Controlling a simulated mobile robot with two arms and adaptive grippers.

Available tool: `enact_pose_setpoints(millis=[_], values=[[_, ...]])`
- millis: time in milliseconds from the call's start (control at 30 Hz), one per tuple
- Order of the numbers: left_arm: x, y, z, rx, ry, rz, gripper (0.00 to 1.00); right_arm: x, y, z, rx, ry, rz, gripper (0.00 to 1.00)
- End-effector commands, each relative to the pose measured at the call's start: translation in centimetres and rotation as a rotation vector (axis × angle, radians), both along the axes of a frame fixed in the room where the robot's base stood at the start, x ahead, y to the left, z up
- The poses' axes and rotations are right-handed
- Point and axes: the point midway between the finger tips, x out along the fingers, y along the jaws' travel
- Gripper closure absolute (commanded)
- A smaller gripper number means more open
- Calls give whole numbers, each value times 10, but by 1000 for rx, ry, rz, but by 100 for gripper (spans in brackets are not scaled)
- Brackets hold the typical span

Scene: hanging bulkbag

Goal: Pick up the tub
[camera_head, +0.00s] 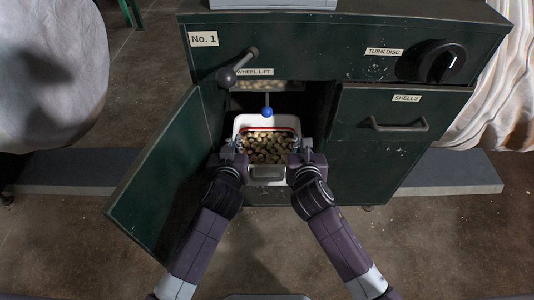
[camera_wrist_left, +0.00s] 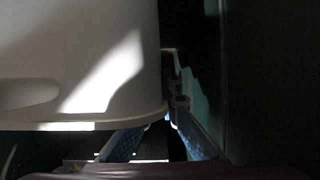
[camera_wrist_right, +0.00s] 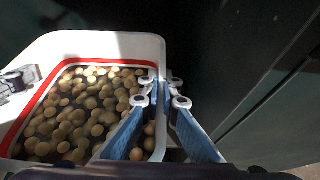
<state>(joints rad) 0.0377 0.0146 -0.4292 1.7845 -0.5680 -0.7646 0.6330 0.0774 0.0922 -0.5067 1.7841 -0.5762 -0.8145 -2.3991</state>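The white tub (camera_head: 268,172) with a red band sits in the open cabinet bay, full of round tan pieces (camera_head: 268,150). My left gripper (camera_head: 228,150) is at its left rim. In the left wrist view, the tub's pale wall (camera_wrist_left: 75,60) partly hides one finger; the other finger is outside it, and the gripper (camera_wrist_left: 172,112) looks closed on the edge. My right gripper (camera_head: 304,150) is at the right rim. In the right wrist view, the gripper's (camera_wrist_right: 160,88) fingers lie on both sides of the tub's right wall, one inside and one outside, close against it.
The green cabinet door (camera_head: 165,170) stands open at the left. A blue-knobbed lever (camera_head: 267,112) is above the tub's back, and a dark wheel-lift handle (camera_head: 237,67) sticks out higher up. The closed shells drawer (camera_head: 395,140) is on the right. The floor in front is clear.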

Motion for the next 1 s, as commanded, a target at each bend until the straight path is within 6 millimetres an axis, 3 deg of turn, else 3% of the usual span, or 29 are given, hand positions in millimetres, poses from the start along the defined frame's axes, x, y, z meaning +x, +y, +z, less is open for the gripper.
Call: enact_pose_setpoints(millis=[533, 1000], values=[[0, 0, 0, 0, 1, -1, 100, 0, 0, 0, 0, 1, 0, 100], [0, -1, 23, -1, -4, -2, 100, 1, 1, 23, 0, -4, 1, 100]])
